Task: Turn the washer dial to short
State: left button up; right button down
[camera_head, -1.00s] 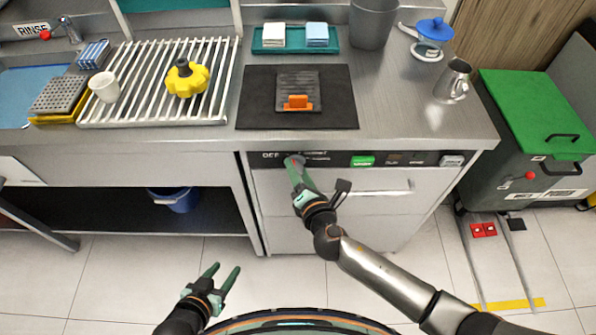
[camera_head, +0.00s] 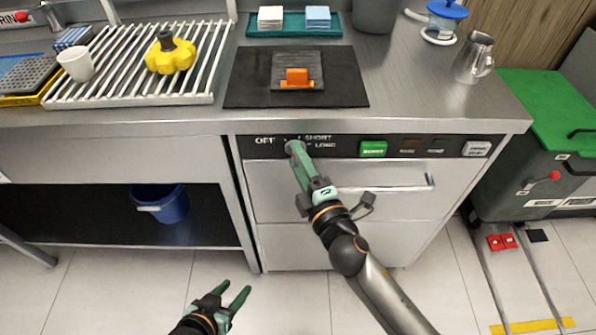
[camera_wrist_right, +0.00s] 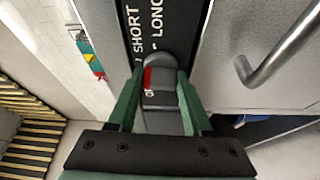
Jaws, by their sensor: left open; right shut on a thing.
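The washer (camera_head: 335,232) stands under the steel counter, with a dark control strip along its top. Its grey dial (camera_wrist_right: 162,95) sits at the strip's left part, by the printed OFF, SHORT and LONG labels. My right gripper (camera_head: 298,156) is at the dial, shut on it, with one green finger on each side in the right wrist view (camera_wrist_right: 158,85). A red mark shows on the dial's left side there; which label it points to I cannot tell. My left gripper (camera_head: 236,289) is open and empty, low over the floor, away from the washer.
The washer's bar handle (camera_head: 400,187) is right of my right gripper. A green button (camera_head: 373,149) and several others line the strip. A blue bucket (camera_head: 165,205) stands under the counter at left. A green-lidded bin (camera_head: 540,110) stands at right. The floor ahead is clear.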

pick_arm(q)
jog(key=shift+s+a+f+b, duration=0.1)
jog(key=shift+f+b, duration=0.5)
jog(key=shift+f, duration=0.05)
jog(key=shift+s+a+f+b, duration=0.1)
jog(key=shift+f+b, duration=0.45)
jog(key=shift+f, duration=0.05)
pick_arm(e)
jog(key=shift+f+m+t, duration=0.15)
jog(key=shift+m+t, duration=0.15)
jog(key=shift+m, duration=0.6)
pick_arm(q)
jog(key=shift+a, duration=0.1)
pick_arm(e)
jog(key=shift+c, duration=1.6)
grip_release()
pick_arm(q)
jog(key=shift+s, duration=0.1)
pick_arm(e)
jog(key=shift+d, duration=0.1)
